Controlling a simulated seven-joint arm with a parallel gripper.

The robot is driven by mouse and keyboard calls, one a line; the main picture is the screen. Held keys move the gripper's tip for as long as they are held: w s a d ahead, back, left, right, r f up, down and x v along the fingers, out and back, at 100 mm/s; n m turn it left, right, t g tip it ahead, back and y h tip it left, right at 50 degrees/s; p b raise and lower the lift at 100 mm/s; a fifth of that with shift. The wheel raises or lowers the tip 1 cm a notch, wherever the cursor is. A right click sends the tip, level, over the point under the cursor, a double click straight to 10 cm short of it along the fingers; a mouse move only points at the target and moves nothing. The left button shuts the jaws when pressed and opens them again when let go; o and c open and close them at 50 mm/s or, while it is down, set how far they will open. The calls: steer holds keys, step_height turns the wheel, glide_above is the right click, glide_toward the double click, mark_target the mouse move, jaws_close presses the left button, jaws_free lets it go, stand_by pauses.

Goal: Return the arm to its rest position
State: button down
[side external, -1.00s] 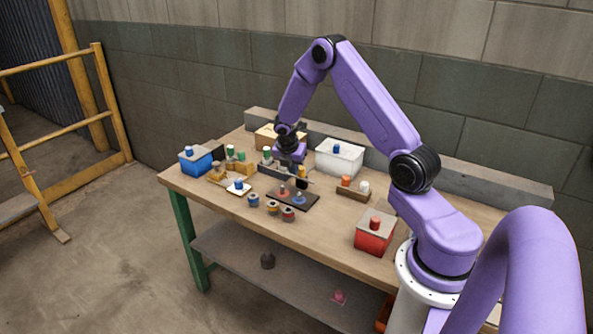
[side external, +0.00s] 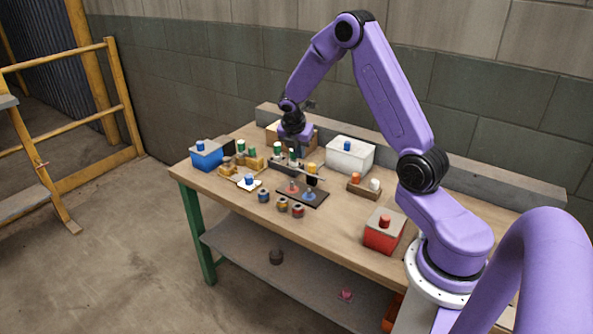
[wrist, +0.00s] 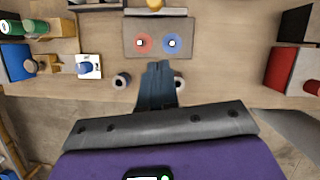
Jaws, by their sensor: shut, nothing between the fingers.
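My gripper (side external: 295,146) is in the side external view, above the back middle of the table and pointing down. In the wrist view its dark fingers (wrist: 160,68) are together, with nothing held. They appear just in front of a dark plate (wrist: 131,50) with a red spot and a blue spot. The same plate (side external: 317,201) lies mid-table in the side external view, with a red piece (side external: 292,187) and a blue piece (side external: 309,194) on it. The fingertips are hard to make out in the side external view.
A blue box (side external: 207,160), a white box (side external: 350,157) and a red box (side external: 384,237) stand on the table. Small rings (side external: 282,205) lie near the front edge. A wooden block (side external: 362,192) holds an orange and a white peg. A grey beam lines the back.

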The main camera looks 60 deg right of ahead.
steer(key=s+a+r+m+y, duration=0.1)
steer(key=s+a+r, duration=0.2)
steer(key=a, duration=0.4)
steer(key=s+a+r+m, duration=0.2)
steer(key=s+a, duration=0.1)
steer(key=a, duration=0.4)
steer(key=s+a+r+m+y, duration=0.1)
steer(key=s+a+r, duration=0.2)
steer(key=a, duration=0.4)
steer(key=s+a+r+m+y, duration=0.1)
steer(key=s+a, duration=0.2)
steer(key=s, duration=0.8)
steer(key=s+a+r+m+y, duration=0.1)
steer(key=s+a+r+m, duration=0.1)
steer(key=s, duration=1)
steer(key=shift+s+a+m+g+y, duration=0.2)
steer(key=shift+a+m+g+y, duration=0.15)
steer(key=shift+a, duration=0.45)
